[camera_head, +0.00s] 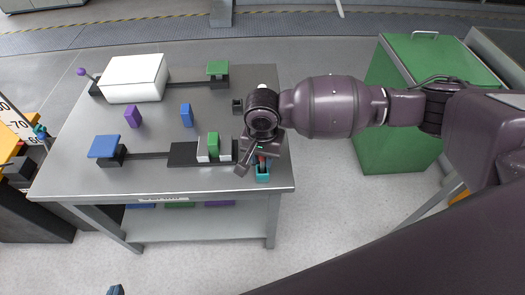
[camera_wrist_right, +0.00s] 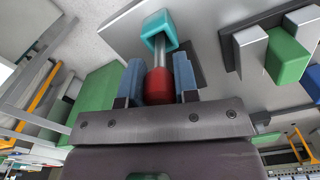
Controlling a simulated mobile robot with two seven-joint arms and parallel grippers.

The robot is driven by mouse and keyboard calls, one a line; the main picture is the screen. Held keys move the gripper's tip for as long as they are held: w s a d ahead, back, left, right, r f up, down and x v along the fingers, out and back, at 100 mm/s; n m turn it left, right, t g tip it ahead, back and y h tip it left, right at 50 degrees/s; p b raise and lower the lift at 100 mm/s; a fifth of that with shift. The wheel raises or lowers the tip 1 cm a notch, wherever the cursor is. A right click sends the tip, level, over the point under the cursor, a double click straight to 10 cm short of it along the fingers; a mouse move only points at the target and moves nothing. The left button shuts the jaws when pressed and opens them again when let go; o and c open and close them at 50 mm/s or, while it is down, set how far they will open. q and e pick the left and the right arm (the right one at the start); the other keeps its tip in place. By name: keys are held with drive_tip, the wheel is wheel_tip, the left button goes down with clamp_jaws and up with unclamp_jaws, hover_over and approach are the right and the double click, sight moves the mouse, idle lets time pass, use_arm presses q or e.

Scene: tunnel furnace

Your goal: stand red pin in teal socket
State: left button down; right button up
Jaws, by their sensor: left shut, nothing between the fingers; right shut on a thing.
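The red pin has a red head (camera_wrist_right: 158,86) and a grey shaft in the right wrist view. A bit of its red shows in the head view (camera_head: 262,159). My right gripper (camera_wrist_right: 158,82) is shut on the red head, one blue-grey finger on each side. The teal socket (camera_wrist_right: 158,28) lies straight beyond the fingers, and the shaft's far end meets it in the picture; I cannot tell how deep it reaches. In the head view the teal socket (camera_head: 263,177) is at the table's front right corner, under my right gripper (camera_head: 256,163). My left gripper (camera_head: 115,290) barely shows at the bottom edge, shut and empty.
The metal table (camera_head: 200,185) holds a green block (camera_head: 213,146) between grey uprights, left of the socket. A blue pad (camera_head: 104,146), purple block (camera_head: 133,116), blue block (camera_head: 187,115) and white box (camera_head: 134,79) stand further left. A green cabinet (camera_head: 400,130) is to the right.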

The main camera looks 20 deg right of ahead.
drive_tip(key=shift+f, duration=0.2)
drive_tip(key=o, duration=1.1)
drive_tip(key=shift+c, duration=0.2)
wheel_tip(320, 180, up, 9)
drive_tip(key=shift+r+p, duration=0.2)
drive_tip(key=shift+p, duration=1)
drive_tip(key=shift+r, duration=0.7)
use_arm(q)
drive_tip(key=shift+s+a+r, duration=0.15)
drive_tip(key=shift+s+r, duration=0.45)
drive_tip(key=shift+w+r, duration=0.35)
drive_tip(key=shift+w, duration=0.15)
